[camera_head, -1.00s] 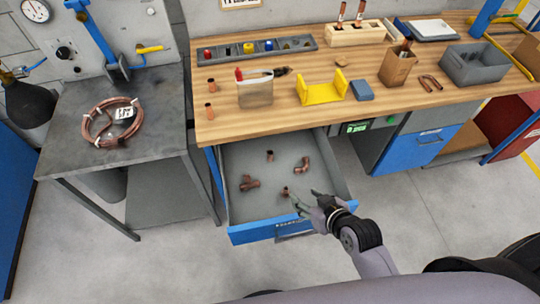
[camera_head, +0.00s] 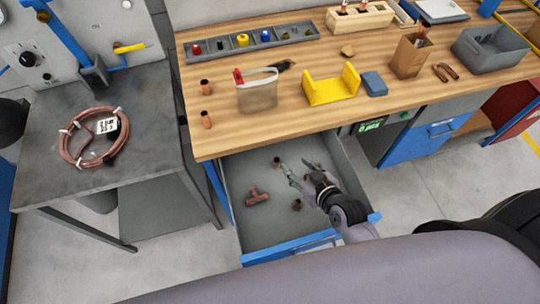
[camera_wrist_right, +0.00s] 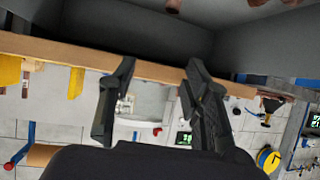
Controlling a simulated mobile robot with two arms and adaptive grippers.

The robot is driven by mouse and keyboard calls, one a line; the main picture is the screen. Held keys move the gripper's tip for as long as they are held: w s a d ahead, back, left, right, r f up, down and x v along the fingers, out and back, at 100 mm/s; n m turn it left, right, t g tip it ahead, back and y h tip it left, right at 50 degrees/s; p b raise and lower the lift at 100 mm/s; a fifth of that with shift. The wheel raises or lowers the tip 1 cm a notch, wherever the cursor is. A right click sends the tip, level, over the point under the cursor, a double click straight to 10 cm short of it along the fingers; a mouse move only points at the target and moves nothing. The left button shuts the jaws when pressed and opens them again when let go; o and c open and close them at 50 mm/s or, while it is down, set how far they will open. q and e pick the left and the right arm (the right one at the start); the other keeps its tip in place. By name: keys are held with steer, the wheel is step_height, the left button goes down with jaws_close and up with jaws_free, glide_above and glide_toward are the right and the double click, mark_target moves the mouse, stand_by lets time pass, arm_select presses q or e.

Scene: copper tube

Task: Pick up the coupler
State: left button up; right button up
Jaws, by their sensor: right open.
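Several copper fittings lie in the open drawer (camera_head: 240,222) in the head view. A small short fitting (camera_head: 277,162) sits toward the back, and another (camera_head: 297,205) lies nearer the front; either looks like a coupler, and I cannot tell which is meant. A tee-shaped fitting (camera_head: 257,196) lies to the left. A further fitting is partly hidden behind my right gripper (camera_head: 295,172), which is open, empty and over the drawer. In the right wrist view the open fingers (camera_wrist_right: 160,72) have nothing between them. Copper pieces (camera_wrist_right: 172,5) are cut off at its top edge. My left gripper is not in view.
The wooden workbench (camera_head: 226,105) overhangs the back of the drawer. A yellow bracket (camera_head: 331,90) and a blue block (camera_head: 374,84) stand on it. Coiled copper tube (camera_head: 88,137) lies on the grey table at left. The drawer's front and side walls surround the fittings.

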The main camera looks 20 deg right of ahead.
steer(key=b, duration=0.4)
glide_toward(278, 162)
steer(key=d+r, duration=0.1)
steer(key=r, duration=0.1)
steer(key=shift+s+f+b, duration=0.25)
steer(key=shift+f+b, duration=0.6)
steer(key=shift+f, duration=0.1)
steer(key=shift+w+f, duration=0.15)
steer(key=shift+w, duration=0.15)
steer(key=x, duration=0.5)
steer(key=shift+w+p, duration=0.1)
steer(key=shift+p, duration=0.3)
steer(key=shift+a+p+x, duration=0.2)
steer(key=shift+x, duration=1.35)
steer(key=shift+a+p+x, duration=0.15)
steer(key=shift+a+x, duration=0.1)
steer(key=shift+x, duration=1.25)
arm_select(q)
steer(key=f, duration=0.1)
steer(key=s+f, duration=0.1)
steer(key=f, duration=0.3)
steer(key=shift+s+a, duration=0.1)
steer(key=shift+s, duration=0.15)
arm_select(e)
steer(key=shift+c, duration=0.3)
jaws_close()
